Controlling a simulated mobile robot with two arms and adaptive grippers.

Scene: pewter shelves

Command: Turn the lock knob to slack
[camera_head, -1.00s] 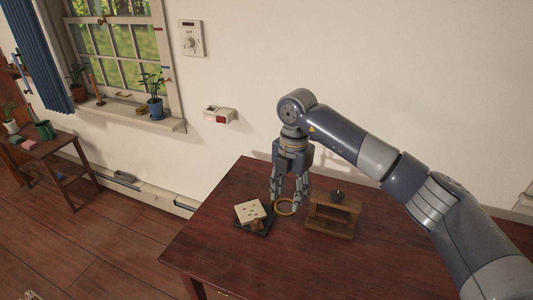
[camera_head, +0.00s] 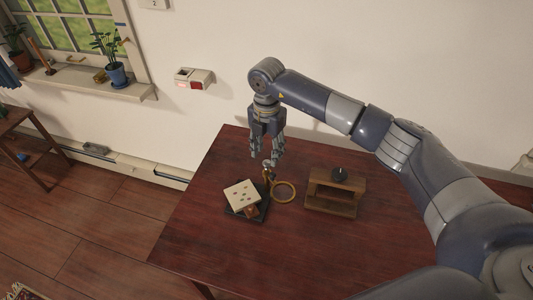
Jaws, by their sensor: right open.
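A dark round knob (camera_head: 339,173) sits on top of a small open wooden frame (camera_head: 333,207) on the table; it looks like the lock knob, but I cannot read any marking on it. My right gripper (camera_head: 266,158) is open and empty, pointing down, to the left of the frame and apart from the knob. Below and just right of its fingers is a brass ring (camera_head: 284,192) with a small upright piece beside it. My left gripper is not in view.
A cream block with dots (camera_head: 241,195) leans on a dark base (camera_head: 237,217) left of the ring, with a small brown piece beside it. The red-brown table (camera_head: 300,255) is clear at the front. A wall stands behind.

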